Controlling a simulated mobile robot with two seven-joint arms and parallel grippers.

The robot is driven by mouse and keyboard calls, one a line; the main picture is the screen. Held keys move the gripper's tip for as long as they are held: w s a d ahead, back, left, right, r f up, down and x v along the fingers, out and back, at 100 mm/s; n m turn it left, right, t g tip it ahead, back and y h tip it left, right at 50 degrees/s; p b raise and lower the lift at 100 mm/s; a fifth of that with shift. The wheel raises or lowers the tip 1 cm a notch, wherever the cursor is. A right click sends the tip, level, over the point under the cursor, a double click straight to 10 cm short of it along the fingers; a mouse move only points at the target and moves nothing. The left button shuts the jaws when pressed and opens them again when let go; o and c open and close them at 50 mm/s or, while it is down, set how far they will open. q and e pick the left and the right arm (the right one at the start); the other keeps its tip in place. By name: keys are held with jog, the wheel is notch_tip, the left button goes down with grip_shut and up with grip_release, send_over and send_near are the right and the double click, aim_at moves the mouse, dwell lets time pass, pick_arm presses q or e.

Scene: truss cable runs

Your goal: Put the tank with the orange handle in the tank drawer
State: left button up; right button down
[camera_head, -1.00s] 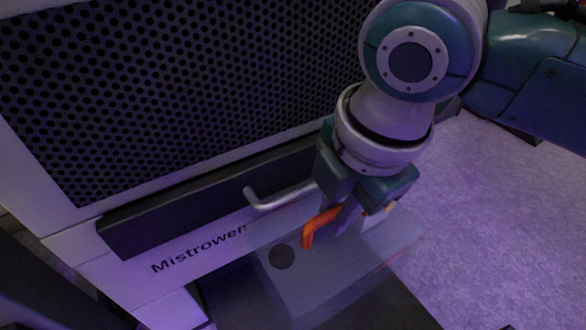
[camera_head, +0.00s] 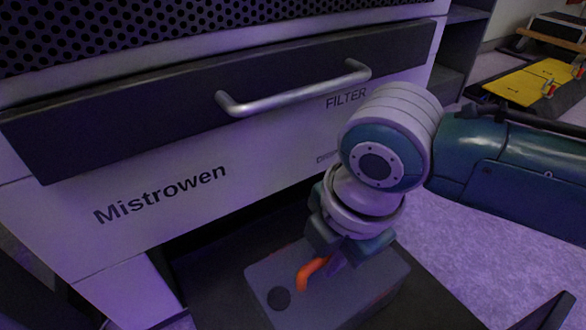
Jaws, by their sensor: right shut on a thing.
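The tank (camera_head: 345,302) is a grey, box-shaped container with a dark round cap on top and an orange handle (camera_head: 309,272). My right gripper (camera_head: 333,265) points down and is shut on the orange handle, hiding part of it. The tank is over or inside the dark open tank drawer (camera_head: 205,287), under the white machine front. I cannot tell whether its bottom touches the drawer floor. My left gripper is not in view.
The machine front marked "Mistrowen" (camera_head: 160,193) rises close behind the tank. A dark filter drawer (camera_head: 130,125) with a silver bar handle (camera_head: 295,92) juts above. Purple-lit floor (camera_head: 465,215) lies to the right, with a yellow platform (camera_head: 530,82) farther back.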

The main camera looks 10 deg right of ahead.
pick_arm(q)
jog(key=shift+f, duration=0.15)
pick_arm(e)
jog(key=shift+f, duration=0.25)
jog(key=c, duration=0.8)
grip_release()
jog(key=shift+c, duration=0.2)
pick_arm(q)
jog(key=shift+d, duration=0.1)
